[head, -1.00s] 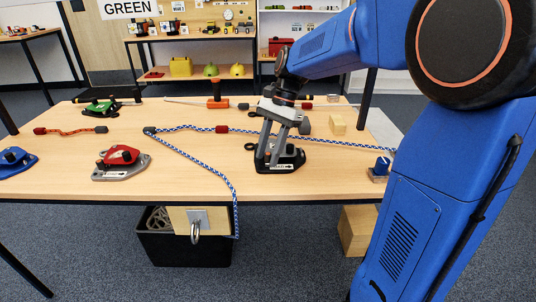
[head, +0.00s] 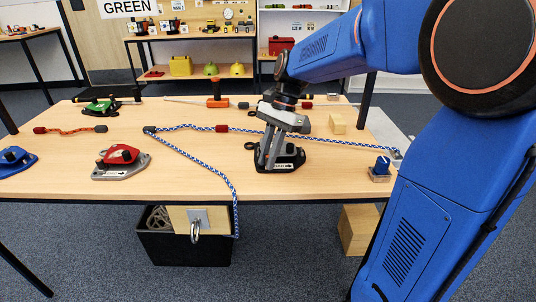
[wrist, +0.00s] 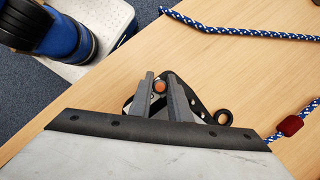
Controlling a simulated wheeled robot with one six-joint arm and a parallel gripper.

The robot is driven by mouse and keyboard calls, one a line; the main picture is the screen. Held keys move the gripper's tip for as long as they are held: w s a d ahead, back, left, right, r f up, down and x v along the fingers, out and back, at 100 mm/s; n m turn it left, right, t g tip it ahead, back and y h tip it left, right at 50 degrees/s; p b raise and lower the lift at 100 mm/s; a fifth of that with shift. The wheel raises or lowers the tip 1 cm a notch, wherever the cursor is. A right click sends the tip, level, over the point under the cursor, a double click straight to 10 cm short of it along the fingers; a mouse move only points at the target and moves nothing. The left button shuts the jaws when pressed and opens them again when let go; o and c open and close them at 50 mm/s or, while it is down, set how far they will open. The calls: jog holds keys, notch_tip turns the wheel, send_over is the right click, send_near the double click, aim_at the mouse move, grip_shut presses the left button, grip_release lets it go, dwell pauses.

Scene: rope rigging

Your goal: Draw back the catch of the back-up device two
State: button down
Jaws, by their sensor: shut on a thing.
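A black device (head: 290,160) with a white arrow label on its front edge lies on the table under my gripper. Its number cannot be read. My gripper (head: 269,164) points down at it, and in the head view its fingers hide much of the device's top. In the wrist view, the two grey fingers (wrist: 161,92) stand on either side of a small round orange-red knob (wrist: 159,86) on the device. They are shut on this knob, which I take for the catch. A black ring (wrist: 223,117) sticks out at the device's side.
A blue-and-white rope (head: 205,170) with a red sleeve (head: 222,128) runs behind the device and hangs over the front edge. A red device (head: 121,158) lies to the left, a blue device (head: 14,160) farther left. A small blue-topped block (head: 380,170) stands right.

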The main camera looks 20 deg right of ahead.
jog(key=c, duration=1.7)
grip_release()
jog(key=shift+s+a, duration=0.1)
jog(key=shift+s, duration=0.15)
jog(key=shift+o, duration=0.2)
jog(key=shift+r, duration=0.1)
jog(key=v, duration=1.7)
jog(key=shift+w, duration=0.1)
jog(key=s+d+f+n+t+h, duration=0.1)
jog(key=s+f+n+t+h, duration=0.1)
jog(key=s+f+n, duration=0.4)
jog(key=s+f+n+t+h, duration=0.2)
jog(key=s+f+n+t, duration=0.2)
jog(key=s+f, duration=0.8)
jog(key=s+n, duration=0.2)
jog(key=s, duration=0.4)
jog(key=shift+d+n+t, duration=0.3)
jog(key=shift+d+t, duration=0.1)
